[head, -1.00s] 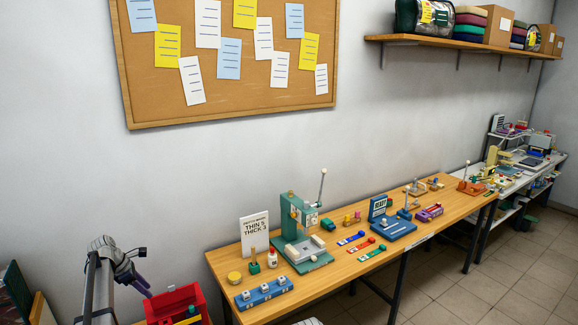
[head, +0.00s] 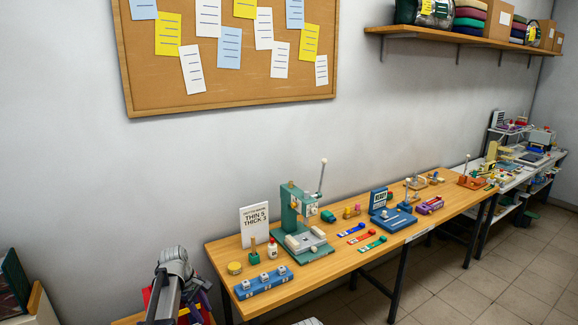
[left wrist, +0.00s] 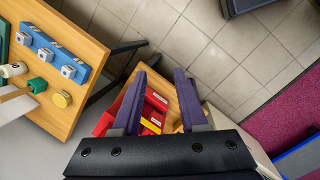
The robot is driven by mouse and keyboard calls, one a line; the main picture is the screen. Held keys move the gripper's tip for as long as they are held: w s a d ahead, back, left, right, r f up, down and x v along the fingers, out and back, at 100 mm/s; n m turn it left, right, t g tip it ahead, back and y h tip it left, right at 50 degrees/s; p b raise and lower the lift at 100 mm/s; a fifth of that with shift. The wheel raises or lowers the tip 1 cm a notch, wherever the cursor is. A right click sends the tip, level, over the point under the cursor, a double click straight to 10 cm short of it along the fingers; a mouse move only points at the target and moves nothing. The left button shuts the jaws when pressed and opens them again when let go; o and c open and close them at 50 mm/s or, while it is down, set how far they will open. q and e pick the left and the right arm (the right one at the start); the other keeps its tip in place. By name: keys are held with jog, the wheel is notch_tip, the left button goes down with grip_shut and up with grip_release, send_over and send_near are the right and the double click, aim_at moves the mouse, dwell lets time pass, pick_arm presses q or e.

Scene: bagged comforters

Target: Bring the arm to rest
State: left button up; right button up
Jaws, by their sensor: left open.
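My left arm (head: 170,287) rises from the bottom left of the head view. Its gripper (left wrist: 158,82) shows clearly in the left wrist view, with two dark purple fingers apart and nothing between them but the scene below. In the head view the gripper is mostly hidden behind the arm's own links, in front of a red bin. My right gripper is in neither view.
The red bin (left wrist: 150,103) lies below my left fingers in the wrist view. The wooden workbench (head: 330,263) holds a green press (head: 300,225), a blue block (head: 263,283) and small parts. A corkboard (head: 230,55) hangs above. Tiled floor (head: 480,290) is clear at right.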

pick_arm(q)
jog(key=s+d+f+m+y+b, duration=0.1)
jog(key=s+d+f+m+b, duration=0.3)
jog(key=s+d+m, duration=0.5)
jog(key=s+d+f+m+g+y+b, duration=0.1)
jog(key=s+d+f+m+b, duration=0.3)
jog(key=s+d+m, duration=0.5)
jog(key=s+d+f+y, duration=0.1)
jog(key=s+d+f, duration=0.1)
jog(key=s, duration=0.5)
jog(key=shift+s+d+y+b, duration=0.3)
jog(key=shift+s+d, duration=0.05)
jog(key=shift+d, duration=0.05)
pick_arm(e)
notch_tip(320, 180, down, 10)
pick_arm(q)
jog(key=shift+f, duration=0.1)
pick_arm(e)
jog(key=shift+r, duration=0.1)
